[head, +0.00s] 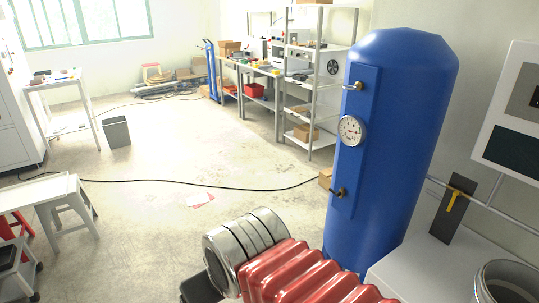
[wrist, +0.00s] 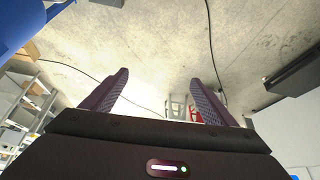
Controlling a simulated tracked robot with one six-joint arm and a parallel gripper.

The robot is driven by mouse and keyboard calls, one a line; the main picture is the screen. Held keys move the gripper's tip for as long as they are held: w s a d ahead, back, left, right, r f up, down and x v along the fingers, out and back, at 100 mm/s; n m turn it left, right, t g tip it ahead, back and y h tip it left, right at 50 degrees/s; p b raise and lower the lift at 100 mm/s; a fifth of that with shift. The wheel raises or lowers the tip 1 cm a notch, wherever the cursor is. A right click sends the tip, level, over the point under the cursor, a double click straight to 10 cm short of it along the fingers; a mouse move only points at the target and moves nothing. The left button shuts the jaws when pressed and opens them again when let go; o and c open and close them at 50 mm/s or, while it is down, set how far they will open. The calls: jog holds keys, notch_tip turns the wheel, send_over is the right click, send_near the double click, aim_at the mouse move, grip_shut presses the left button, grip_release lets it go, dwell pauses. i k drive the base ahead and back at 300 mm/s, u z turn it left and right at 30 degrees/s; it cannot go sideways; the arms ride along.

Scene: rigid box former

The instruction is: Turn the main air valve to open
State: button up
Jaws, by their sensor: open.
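A yellow lever handle (head: 454,201) sits on a dark upright plate (head: 441,226) at the right of the head view, by a thin grey pipe on the wall. It looks like the main air valve; the handle stands tilted, its top leaning right. A blue air tank (head: 394,140) with a round gauge (head: 351,130) and small brass fittings stands left of it. My gripper (wrist: 158,77) is open and empty in the wrist view, with floor beyond its fingers. The yellow handle does not show in the wrist view. My gripper's fingers are not visible in the head view.
A white surface (head: 405,268) lies below the plate, with a metal round container (head: 508,284) at its right. A panel box (head: 513,110) hangs above right. A black cable (head: 200,182) crosses the floor. Open floor lies left of the tank.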

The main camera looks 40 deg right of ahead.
aim_at(456, 194)
jog(key=z, duration=2)
jog(key=k, duration=0.8)
jog(key=u, duration=0.45)
jog(key=i, duration=0.6)
jog(key=u, duration=0.05)
